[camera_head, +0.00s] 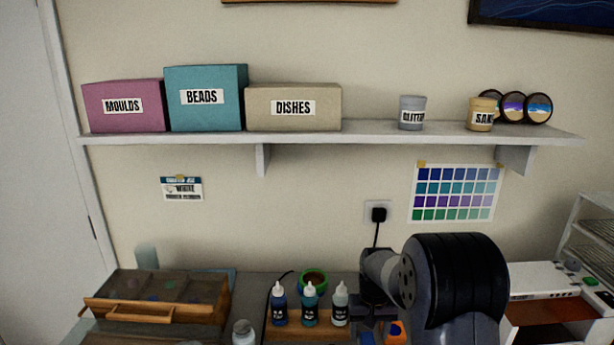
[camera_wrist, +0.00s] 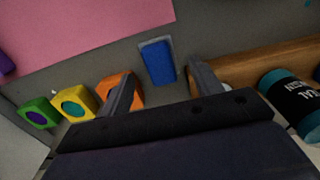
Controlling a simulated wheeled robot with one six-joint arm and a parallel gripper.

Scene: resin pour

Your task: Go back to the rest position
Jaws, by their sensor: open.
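My gripper (camera_wrist: 158,98) shows in the wrist view with its two grey fingers apart. A blue block (camera_wrist: 157,61) lies on the grey bench beyond the fingertips, seen in the gap between them. I cannot tell whether a finger touches it. An orange block (camera_wrist: 120,90) is partly hidden behind the left finger. In the head view my arm covers the right front of the bench, and the gripper is hidden. An orange piece with a blue top (camera_head: 396,333) shows beside the arm.
Dropper bottles (camera_head: 310,305) stand on a wooden tray near a green-rimmed pot (camera_head: 314,281). A wooden box (camera_head: 160,297) sits at left. A shelf (camera_head: 370,132) spans the wall. Yellow (camera_wrist: 76,104) and green (camera_wrist: 38,113) blocks lie left of my gripper, near a pink sheet (camera_wrist: 85,35).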

